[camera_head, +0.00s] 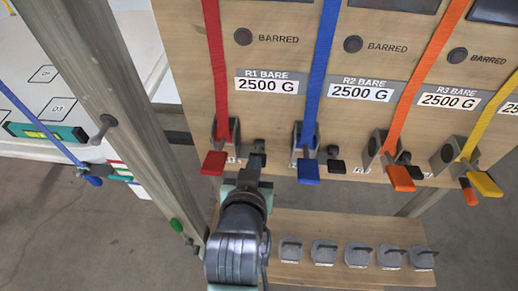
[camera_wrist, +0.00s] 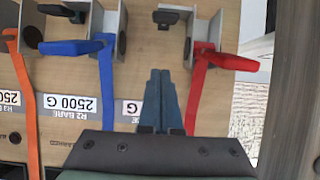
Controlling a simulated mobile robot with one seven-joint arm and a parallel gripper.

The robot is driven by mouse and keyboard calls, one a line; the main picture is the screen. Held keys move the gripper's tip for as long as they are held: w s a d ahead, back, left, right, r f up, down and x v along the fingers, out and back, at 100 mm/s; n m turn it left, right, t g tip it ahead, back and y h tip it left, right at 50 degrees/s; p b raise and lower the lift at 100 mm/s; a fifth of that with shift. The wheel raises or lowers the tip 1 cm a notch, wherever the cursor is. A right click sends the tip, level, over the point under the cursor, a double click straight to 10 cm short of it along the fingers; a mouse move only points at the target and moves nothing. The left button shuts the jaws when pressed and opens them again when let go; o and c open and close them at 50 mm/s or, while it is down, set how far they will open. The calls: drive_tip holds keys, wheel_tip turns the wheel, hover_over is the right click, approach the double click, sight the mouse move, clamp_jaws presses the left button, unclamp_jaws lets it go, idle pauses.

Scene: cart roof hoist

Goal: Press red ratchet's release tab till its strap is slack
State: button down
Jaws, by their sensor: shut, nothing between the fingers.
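The red ratchet (camera_head: 222,135) is a grey bracket on the wooden panel, with a red tab (camera_head: 213,163) sticking out at its lower end. The red strap (camera_head: 215,65) runs straight up from it and looks taut. In the wrist view the red tab (camera_wrist: 232,62) lies to the right of my gripper (camera_wrist: 160,72). The two fingers are together and empty, pointing at bare panel just short of a small black lever (camera_wrist: 166,17). They are beside the red ratchet, apart from its tab. In the head view my wrist partly hides the fingers.
The blue ratchet's tab (camera_head: 308,170) is close on the right; orange (camera_head: 401,178) and yellow (camera_head: 487,184) tabs follow. A lower shelf (camera_head: 300,225) holds several grey weights.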

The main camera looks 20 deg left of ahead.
drive_tip(key=p, duration=0.2)
hover_over(258, 154)
drive_tip(key=s, duration=0.2)
drive_tip(key=f, duration=0.2)
drive_tip(key=d+f, duration=0.1)
drive_tip(key=f, duration=0.1)
drive_tip(key=shift+f, duration=0.3)
drive_tip(key=f, duration=0.1)
drive_tip(key=f+p, duration=0.1)
drive_tip(key=f, duration=0.1)
drive_tip(key=shift+s+d+f, duration=0.1)
drive_tip(key=shift+s, duration=0.3)
drive_tip(key=shift+s+f, duration=0.1)
drive_tip(key=shift+f, duration=0.3)
